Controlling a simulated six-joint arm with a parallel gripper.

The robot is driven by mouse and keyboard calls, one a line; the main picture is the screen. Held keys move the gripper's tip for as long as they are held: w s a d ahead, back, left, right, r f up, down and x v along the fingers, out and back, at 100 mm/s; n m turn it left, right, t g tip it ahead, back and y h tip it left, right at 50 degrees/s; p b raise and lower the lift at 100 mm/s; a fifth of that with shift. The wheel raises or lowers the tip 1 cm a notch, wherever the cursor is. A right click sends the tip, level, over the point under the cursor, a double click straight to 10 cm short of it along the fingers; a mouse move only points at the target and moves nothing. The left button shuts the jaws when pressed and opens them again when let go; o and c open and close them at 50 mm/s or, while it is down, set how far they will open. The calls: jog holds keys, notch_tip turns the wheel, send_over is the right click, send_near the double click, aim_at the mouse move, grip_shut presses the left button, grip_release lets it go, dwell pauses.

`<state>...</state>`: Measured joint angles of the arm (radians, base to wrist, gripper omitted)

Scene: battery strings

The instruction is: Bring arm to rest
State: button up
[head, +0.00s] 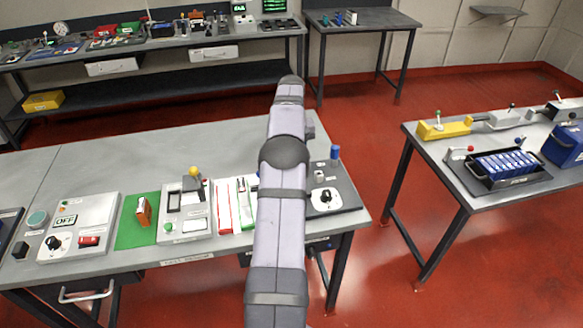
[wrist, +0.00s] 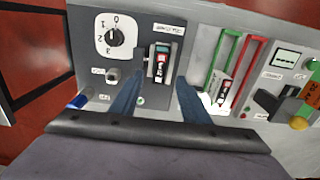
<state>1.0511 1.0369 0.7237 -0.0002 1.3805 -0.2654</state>
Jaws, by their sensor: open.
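My gripper (wrist: 158,92) is open in the wrist view, with its two blue-grey fingers apart over a grey panel (wrist: 132,70). Between and beyond the fingers, a teal, red and black cell (wrist: 161,62) sits in a dark slot of the panel. I cannot tell whether the fingers touch the panel. No cell shows clamped between them. In the head view my pale arm stretches over the front table (head: 110,165), and my gripper is hidden behind it. The panel with its white dial (head: 325,199) shows just right of the arm.
Red and green rails (head: 232,205), a grey device with a yellow knob (head: 194,172), an orange block (head: 143,212) on a green mat and an OFF-display box (head: 65,220) lie left of the arm. The right table holds a blue cell tray (head: 516,181). The table's back half is clear.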

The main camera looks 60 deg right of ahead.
dwell(0.3)
jog(key=w+a+r+n, duration=0.1)
jog(key=w+a+n, duration=0.15)
jog(key=a, duration=0.65)
jog(key=w+a+r+n, duration=0.1)
jog(key=w+a, duration=0.3)
jog(key=a, duration=0.6)
jog(key=w+a+r+n, duration=0.1)
jog(key=w+a+r, duration=0.15)
jog(key=a, duration=0.65)
jog(key=s+a+f+n, duration=0.2)
jog(key=s+a, duration=0.6)
jog(key=a, duration=0.3)
jog(key=s+a+f+n, duration=0.2)
jog(key=s+a, duration=0.5)
jog(key=a, duration=0.4)
jog(key=shift+s+f, duration=0.4)
jog(key=shift+f, duration=0.05)
jog(key=shift+n, duration=0.25)
notch_tip(320, 180, down, 19)
jog(key=b, duration=1.8)
jog(key=shift+r+b, duration=0.15)
jog(key=shift+b, duration=0.2)
